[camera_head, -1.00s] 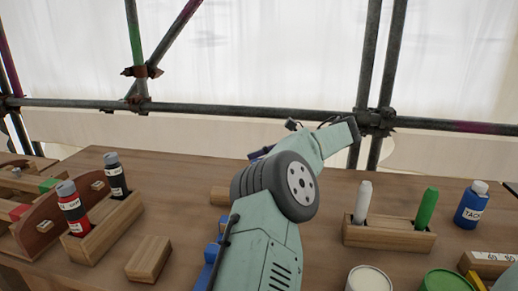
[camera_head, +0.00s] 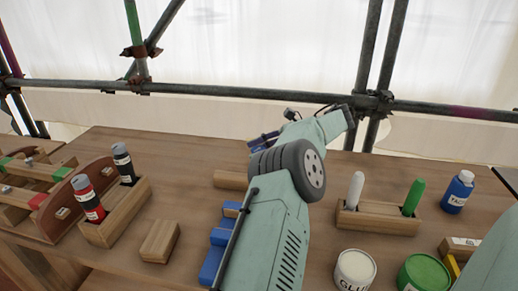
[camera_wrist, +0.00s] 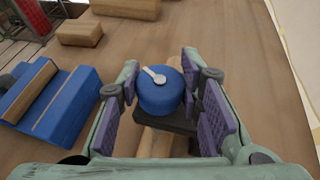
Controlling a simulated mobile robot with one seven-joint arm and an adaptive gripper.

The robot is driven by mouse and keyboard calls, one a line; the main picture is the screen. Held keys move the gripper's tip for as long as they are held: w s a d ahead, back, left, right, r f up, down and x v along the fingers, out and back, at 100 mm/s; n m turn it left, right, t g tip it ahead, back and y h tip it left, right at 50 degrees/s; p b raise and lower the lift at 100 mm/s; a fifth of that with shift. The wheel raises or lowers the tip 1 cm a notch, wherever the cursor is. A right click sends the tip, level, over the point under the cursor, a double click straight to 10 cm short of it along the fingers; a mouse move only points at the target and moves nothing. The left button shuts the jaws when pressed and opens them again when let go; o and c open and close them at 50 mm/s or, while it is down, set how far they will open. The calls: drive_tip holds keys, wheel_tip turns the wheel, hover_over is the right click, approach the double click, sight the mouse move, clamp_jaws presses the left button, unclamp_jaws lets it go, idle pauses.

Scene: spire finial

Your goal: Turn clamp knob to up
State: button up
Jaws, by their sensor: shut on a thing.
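The clamp knob (camera_wrist: 160,97) is a round blue knob with a pale pointer on its top, seen in the wrist view. The pointer's narrow end points up and left in that picture. The knob sits on a dark plate (camera_wrist: 175,121) over a wooden piece (camera_wrist: 155,143). My gripper (camera_wrist: 160,90) has its purple-padded fingers on both sides of the knob and is shut on it. In the head view my gripper (camera_head: 264,140) shows only partly behind my arm, and the knob is hidden there.
Blue blocks with wooden strips (camera_wrist: 65,103) lie left of my gripper. A wooden holder with bottles (camera_head: 112,220) stands left of my arm. A marker holder (camera_head: 378,220), a glue pot (camera_head: 355,270) and a green pot (camera_head: 425,273) stand right. A scaffold rail (camera_head: 240,93) runs behind.

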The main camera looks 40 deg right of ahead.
drive_tip(key=o, duration=1.2)
drive_tip(key=shift+f+b, duration=0.2)
drive_tip(key=shift+b, duration=0.4)
drive_tip(key=b, duration=0.2)
drive_tip(key=shift+w+f+b, duration=0.1)
drive_tip(key=shift+f+b, duration=0.15)
drive_tip(key=shift+b, duration=0.15)
drive_tip(key=m+h+b, duration=0.1)
drive_tip(key=b, duration=0.1)
drive_tip(key=shift+t+b, duration=0.4)
